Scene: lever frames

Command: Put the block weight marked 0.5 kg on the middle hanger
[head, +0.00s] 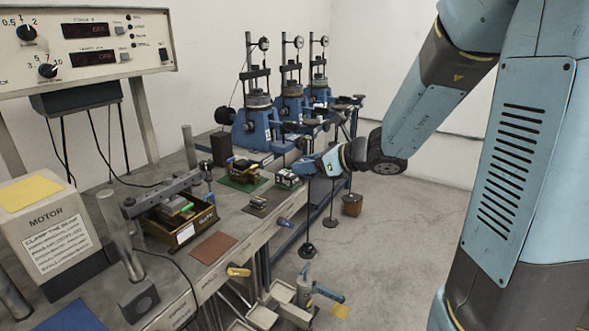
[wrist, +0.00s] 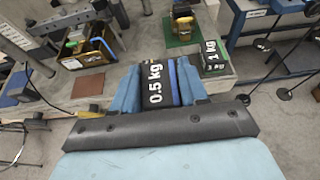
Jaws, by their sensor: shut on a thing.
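My gripper (head: 308,166) is shut on a black block marked 0.5 kg (wrist: 155,84), held between its blue fingers in the wrist view. In the head view I cannot make the held block out clearly. The gripper is in the air near the bench's right edge. Hangers with thin rods and round dark plates hang beside the bench: a near one (head: 306,249) and the middle one (head: 330,221), below and right of the gripper. A brown block (head: 352,205) is at the third rod; I cannot tell whether it rests on that hanger.
A 1 kg block (head: 288,179) stands on the bench edge, close to the gripper; it also shows in the wrist view (wrist: 214,56). Floor to the right is clear.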

